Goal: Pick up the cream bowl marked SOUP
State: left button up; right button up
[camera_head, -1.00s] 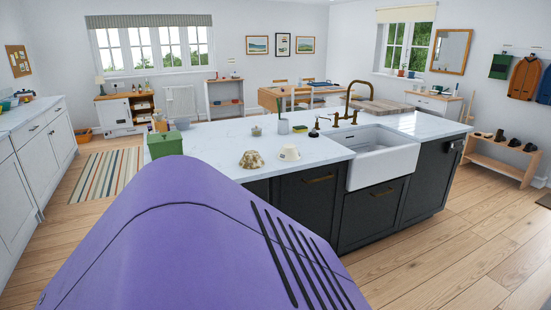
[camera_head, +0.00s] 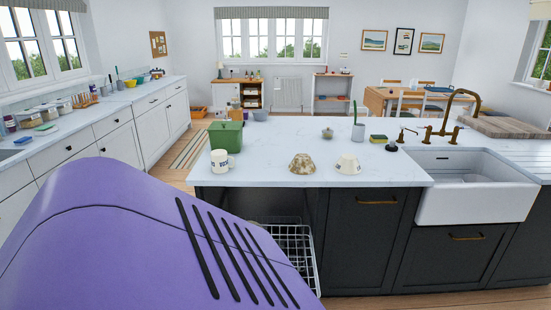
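A cream bowl (camera_head: 348,165) stands near the front edge of the island worktop, left of the sink. It appears to lie upside down, and a small dark mark shows on its side, too small to read. A brown-and-cream patterned bowl (camera_head: 302,167) is just to its left, apart from it. A white mug with dark lettering (camera_head: 221,163) stands further left. Neither of my grippers is in view. My own purple body covers the lower left of the view.
The white worktop (camera_head: 265,177) is clear around the bowls. A green box (camera_head: 226,136), a sponge (camera_head: 379,139) and a brass tap (camera_head: 448,115) are further back. The white sink (camera_head: 477,190) is to the right. A wire rack (camera_head: 293,245) shows below the worktop's left end.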

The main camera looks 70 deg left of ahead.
aim_at(302, 164)
jog(key=i+j+u, duration=0.1)
jog(key=i+u, duration=0.35)
jog(key=i, duration=0.25)
jog(key=i+l+u, duration=0.1)
jog(key=i+u, duration=0.4)
jog(key=i, duration=0.15)
jog(key=i+u, duration=0.45)
jog(key=i, duration=0.15)
jog(key=i+l+u, duration=0.25)
jog(key=i+u, duration=0.25)
jog(key=i, duration=0.05)
